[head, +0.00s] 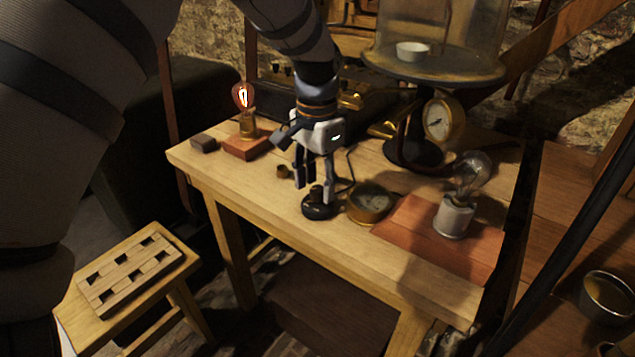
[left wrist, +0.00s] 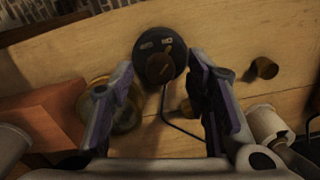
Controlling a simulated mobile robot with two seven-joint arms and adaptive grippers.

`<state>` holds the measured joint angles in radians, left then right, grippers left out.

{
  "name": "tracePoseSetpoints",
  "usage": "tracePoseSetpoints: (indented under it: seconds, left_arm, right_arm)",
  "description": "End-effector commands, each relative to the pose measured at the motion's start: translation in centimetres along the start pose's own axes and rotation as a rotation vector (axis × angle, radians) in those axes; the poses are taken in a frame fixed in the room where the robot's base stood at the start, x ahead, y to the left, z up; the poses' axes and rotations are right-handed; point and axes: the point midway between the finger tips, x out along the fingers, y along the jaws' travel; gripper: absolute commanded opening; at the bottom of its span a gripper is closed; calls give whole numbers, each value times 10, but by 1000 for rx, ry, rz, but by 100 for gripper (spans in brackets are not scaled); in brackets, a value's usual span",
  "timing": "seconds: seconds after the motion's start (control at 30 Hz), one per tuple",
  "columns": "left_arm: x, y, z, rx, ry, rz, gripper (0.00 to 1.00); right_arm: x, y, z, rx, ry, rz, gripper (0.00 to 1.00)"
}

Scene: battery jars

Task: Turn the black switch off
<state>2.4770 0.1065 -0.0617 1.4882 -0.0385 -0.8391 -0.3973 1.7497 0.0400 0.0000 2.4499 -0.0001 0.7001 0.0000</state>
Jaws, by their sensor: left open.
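The black switch (head: 318,209) sits on the wooden table near its front edge, a round black base with a brown knob on top. In the left wrist view the switch (left wrist: 160,56) lies ahead of and between my fingertips, with two small metal pieces on its base beside the knob. My left gripper (head: 314,186) is open, pointing down just above the switch. In the left wrist view its two fingers (left wrist: 160,80) are spread apart with nothing between the pads. I cannot tell in the head view whether a fingertip touches the knob. My right gripper is not in view.
A lit bulb (head: 243,97) on a wooden block is at the back left. A clear bulb (head: 467,172) stands on a reddish board (head: 420,228). A dark stand (head: 412,145) is behind.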

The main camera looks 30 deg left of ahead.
Motion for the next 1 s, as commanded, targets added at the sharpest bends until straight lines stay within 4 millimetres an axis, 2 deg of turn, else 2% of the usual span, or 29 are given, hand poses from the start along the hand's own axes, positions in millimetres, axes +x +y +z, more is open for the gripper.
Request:
tracePoseSetpoints:
  seconds: [0.1, 0.33, 0.5, 0.53, 0.77, 1.0]
  left_arm:
    - [6, 0, 0, 0, 0, 0, 44]
    - [7, 0, 0, 0, 1, 0, 42]
    - [7, 0, 0, 0, 1, 0, 3]
    - [7, 0, 0, 0, 1, 0, 0]
    - [7, 0, 0, -8, 1, 0, 0]
    - [6, 0, 0, -98, 2, -1, 0]
  right_arm:
    - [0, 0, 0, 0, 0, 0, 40]
    - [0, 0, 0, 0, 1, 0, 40]
    - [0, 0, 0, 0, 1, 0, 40]
    - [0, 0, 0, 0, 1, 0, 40]
    - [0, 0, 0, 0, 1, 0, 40]
    - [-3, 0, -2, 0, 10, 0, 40]
